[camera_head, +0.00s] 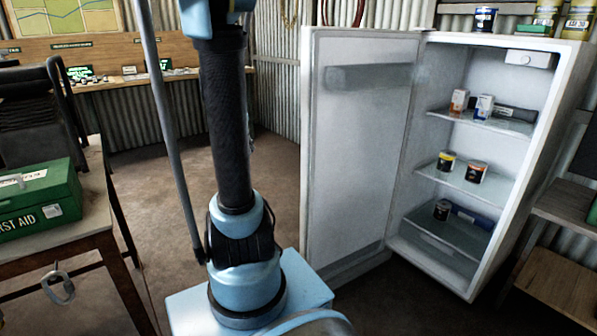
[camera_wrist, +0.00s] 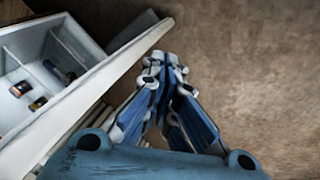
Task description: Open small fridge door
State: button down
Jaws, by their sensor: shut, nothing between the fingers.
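The small fridge (camera_head: 565,110) stands at the right in the head view with its inside showing. Its door (camera_head: 355,150) is swung wide open to the left, with its inner face toward me. Small boxes, cans and jars stand on the fridge shelves. In the wrist view the fridge (camera_wrist: 85,100) is at the upper left, seen tilted. My gripper (camera_wrist: 165,60) is shut and empty in the wrist view, close beside the end of a white edge, over the brown floor. I cannot tell whether it touches that edge. My gripper is not visible in the head view.
A table with a green first aid box (camera_head: 38,200) stands at the left. A wooden bench (camera_head: 130,80) runs along the back wall. Wooden shelving (camera_head: 560,285) is right of the fridge. Floor (camera_head: 160,165) is clear between the left table and the door.

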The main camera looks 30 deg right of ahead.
jog(key=w+d+f+m+g, duration=0.1)
jog(key=w+d+f+m, duration=0.25)
jog(key=d, duration=0.35)
jog(key=w+d+f+m+g+h, duration=0.1)
jog(key=w+d+f+m+g, duration=0.15)
jog(key=w+d, duration=0.35)
jog(key=w+d+f+m+g, duration=0.1)
jog(key=w+d+f+m, duration=0.2)
jog(key=d, duration=0.4)
jog(key=s+d+f, duration=0.4)
jog(key=s+f, duration=0.3)
jog(key=s, duration=0.2)
jog(key=shift+f, duration=0.2)
jog(key=shift+a, duration=0.1)
